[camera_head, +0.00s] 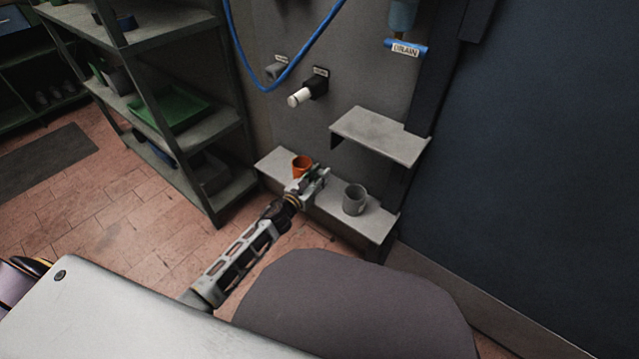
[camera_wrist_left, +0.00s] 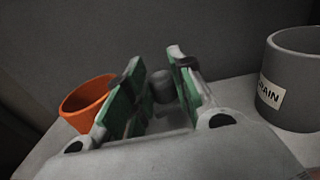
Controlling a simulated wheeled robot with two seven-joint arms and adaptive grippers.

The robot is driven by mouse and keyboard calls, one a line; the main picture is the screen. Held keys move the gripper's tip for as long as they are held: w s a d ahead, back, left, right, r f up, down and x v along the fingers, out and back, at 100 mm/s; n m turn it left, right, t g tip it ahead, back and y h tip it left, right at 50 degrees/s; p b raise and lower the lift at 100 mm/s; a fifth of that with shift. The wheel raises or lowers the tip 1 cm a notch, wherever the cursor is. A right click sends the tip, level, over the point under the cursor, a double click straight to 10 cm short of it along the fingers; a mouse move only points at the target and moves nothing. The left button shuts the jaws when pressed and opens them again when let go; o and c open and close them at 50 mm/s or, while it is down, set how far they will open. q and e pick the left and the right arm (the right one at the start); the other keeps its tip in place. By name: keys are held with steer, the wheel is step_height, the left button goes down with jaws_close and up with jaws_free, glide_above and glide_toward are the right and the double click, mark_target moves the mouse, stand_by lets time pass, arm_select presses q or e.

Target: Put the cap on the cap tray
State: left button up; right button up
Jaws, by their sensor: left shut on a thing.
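My left gripper (camera_head: 316,178) reaches in over a low grey shelf (camera_head: 272,166) on the wall. In the left wrist view its two green-padded fingers (camera_wrist_left: 160,95) stand a little apart, shut on a small grey cylinder, which I take to be the cap (camera_wrist_left: 161,84). In the head view I cannot make the cap out. The gripper is between an orange cup (camera_head: 301,163) and a grey cup (camera_head: 354,200) on the shelf. A second, higher grey shelf (camera_head: 375,133) is above right; no tray label shows, so I cannot tell which is the cap tray. My right gripper is out of view.
A white-ended fitting (camera_head: 300,97) juts from the wall above the low shelf. A blue hose (camera_head: 275,83) hangs there, and a blue part labelled DRAIN (camera_head: 405,47) is above the higher shelf. A metal rack (camera_head: 205,135) stands left. The grey cup carries a partly hidden label (camera_wrist_left: 270,93).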

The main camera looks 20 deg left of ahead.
arm_select(q)
steer(key=shift+f+b, duration=0.95)
steer(key=shift+f, duration=0.85)
steer(key=shift+f, duration=0.2)
steer(key=o, duration=1)
steer(key=shift+s+r, duration=0.1)
steer(key=shift+r, duration=0.05)
